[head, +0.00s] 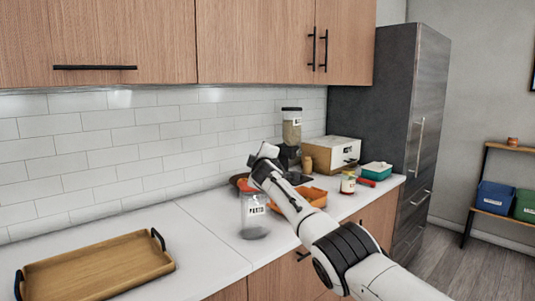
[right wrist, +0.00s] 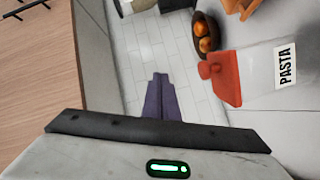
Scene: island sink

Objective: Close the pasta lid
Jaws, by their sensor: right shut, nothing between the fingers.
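The clear pasta jar (head: 254,218) stands upright on the white counter with a white label on its front. In the right wrist view the jar's label (right wrist: 286,66) reads PASTA, and its red lid (right wrist: 224,80) with a knob is at the mouth end. I cannot tell whether the lid is fully closed. My right gripper (head: 262,153) is above the jar in the head view, and my arm partly covers the jar's top. Its dark fingers (right wrist: 161,95) are together and empty, apart from the lid. My left gripper is out of view.
A wooden tray (head: 100,268) with black handles lies at the left. Behind the jar are an orange tray (head: 314,197), a coffee grinder (head: 291,132), a small jar (head: 348,183) and a bread box (head: 331,152). A bowl (right wrist: 205,37) is beside the jar.

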